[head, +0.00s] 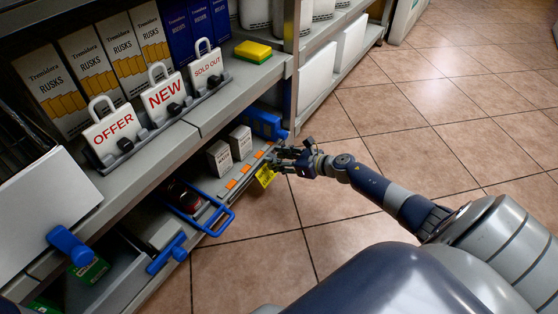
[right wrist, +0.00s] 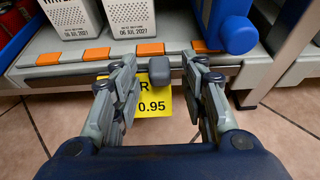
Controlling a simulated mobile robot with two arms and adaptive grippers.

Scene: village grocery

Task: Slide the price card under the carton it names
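A yellow price card (right wrist: 150,104), partly reading "R" and "0.95", hangs at the front edge of the lower shelf; it also shows in the head view (head: 266,177). A dark grey knob (right wrist: 158,70) stands in front of it. My right gripper (head: 287,158) is at the shelf edge, its fingers spread on either side of the knob with gaps. My left gripper is not in view.
Several orange tabs (right wrist: 97,53) line the shelf edge. A blue object (right wrist: 231,30) stands right of the cartons, near a shelf upright (right wrist: 288,45). A blue handle (head: 215,218) juts out at the left. The tiled floor (head: 430,110) is clear.

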